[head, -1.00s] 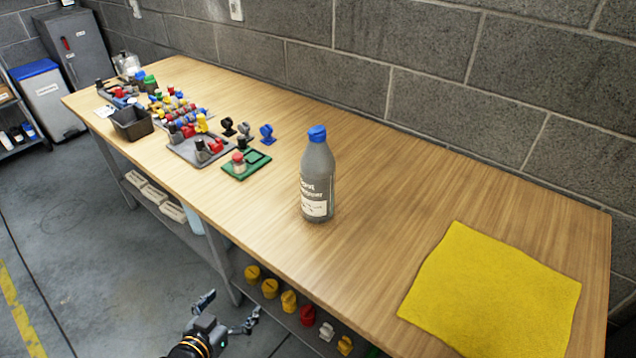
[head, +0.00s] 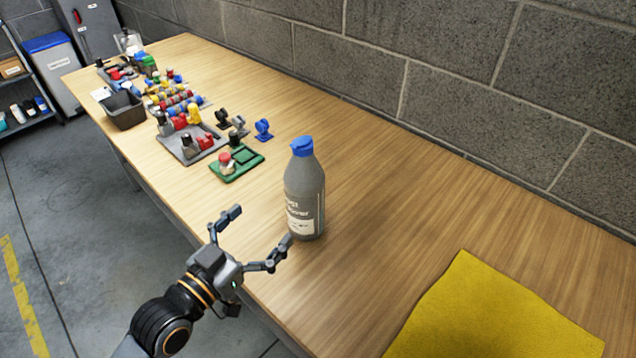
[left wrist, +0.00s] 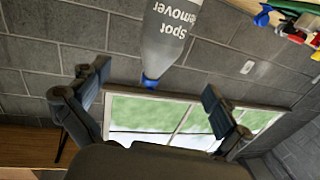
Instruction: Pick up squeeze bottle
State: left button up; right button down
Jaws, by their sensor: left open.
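The squeeze bottle (head: 305,195) is grey with a blue cap and a white label, and it stands upright on the wooden workbench (head: 350,262). My left gripper (head: 262,228) is open at the bench's front edge, just left of the bottle. Its fingers point towards the bottle and hold nothing. In the left wrist view the bottle (left wrist: 172,32) appears upside down, its "Spot Remover" lettering readable, beyond and between the two open fingers (left wrist: 160,95). My right gripper is not in view.
A yellow cloth (head: 480,315) lies on the bench at the right. A green pad with a red-topped part (head: 237,163), a grey tray of parts (head: 190,145) and a dark bin (head: 124,112) are further left. Bare wood surrounds the bottle; a block wall runs behind.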

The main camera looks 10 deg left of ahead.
aim_at(293, 192)
pick_arm(q)
jog(key=p+x, duration=0.1)
jog(key=x, duration=0.6)
jog(key=shift+w+d, duration=0.1)
jog(key=shift+w, duration=0.25)
jog(key=shift+w+d, duration=0.2)
jog(key=shift+w, duration=0.25)
jog(key=x, duration=0.3)
jog(key=f+x, duration=0.1)
jog(key=x, duration=0.1)
jog(key=shift+a+p, duration=0.1)
jog(key=shift+p, duration=0.3)
jog(key=shift+r, duration=0.1)
jog(key=shift+c, duration=0.6)
jog(key=c, duration=1.4)
jog(key=shift+c, duration=0.9)
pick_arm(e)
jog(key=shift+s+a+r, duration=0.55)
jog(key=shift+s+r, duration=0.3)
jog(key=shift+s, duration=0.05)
pick_arm(q)
jog(key=shift+r, duration=0.2)
